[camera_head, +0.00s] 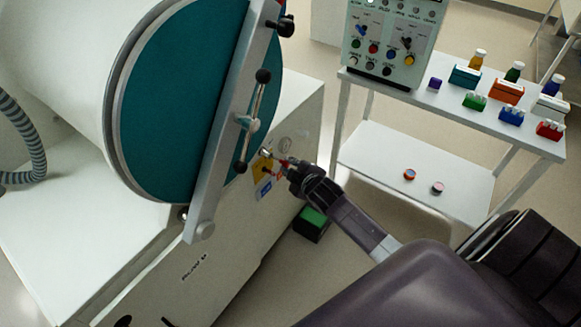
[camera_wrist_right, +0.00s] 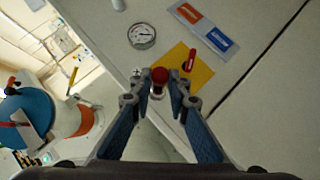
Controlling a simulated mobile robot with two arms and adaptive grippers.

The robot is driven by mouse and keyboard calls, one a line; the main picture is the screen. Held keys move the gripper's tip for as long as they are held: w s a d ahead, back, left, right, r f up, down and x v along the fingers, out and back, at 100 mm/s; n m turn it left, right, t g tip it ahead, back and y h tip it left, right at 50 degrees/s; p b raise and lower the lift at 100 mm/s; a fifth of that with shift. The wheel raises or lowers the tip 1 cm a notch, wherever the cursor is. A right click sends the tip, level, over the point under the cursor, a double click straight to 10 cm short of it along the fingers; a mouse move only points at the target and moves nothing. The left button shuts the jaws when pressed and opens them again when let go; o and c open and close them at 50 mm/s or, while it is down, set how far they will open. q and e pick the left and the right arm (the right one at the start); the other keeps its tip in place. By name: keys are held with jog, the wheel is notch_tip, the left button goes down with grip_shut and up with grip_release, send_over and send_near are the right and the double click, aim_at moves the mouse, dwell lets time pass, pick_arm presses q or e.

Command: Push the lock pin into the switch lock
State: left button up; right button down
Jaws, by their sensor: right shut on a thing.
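My right gripper (camera_head: 284,168) is at the side panel of the white glovebox cabinet. In the right wrist view my right gripper (camera_wrist_right: 158,82) is shut on a small pin with a round red head (camera_wrist_right: 159,74), taken to be the lock pin. A yellow plate (camera_wrist_right: 204,75) with a red switch handle (camera_wrist_right: 190,60) lies just beyond the fingertips. The yellow plate also shows in the head view (camera_head: 261,165). The pin's far end and the lock's hole cannot be made out. My left gripper is not in view.
A round gauge (camera_wrist_right: 142,36) and an orange-and-blue label (camera_wrist_right: 207,27) are close by on the panel. The teal round door (camera_head: 185,95) with its clamp bar (camera_head: 232,115) stands left. A white cart (camera_head: 455,105) with small boxes stands right. A green-topped box (camera_head: 312,222) is below.

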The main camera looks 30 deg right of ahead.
aim_at(277, 159)
jog(key=shift+w+a+b, duration=0.2)
jog(key=shift+w+a, duration=0.15)
jog(key=shift+w, duration=0.5)
jog(key=shift+w+a+b, duration=0.2)
jog(key=shift+w+a, duration=0.15)
jog(key=shift+w, duration=0.5)
jog(key=c, duration=1.8)
grip_release()
jog(key=shift+o, duration=0.2)
jog(key=v, duration=1.2)
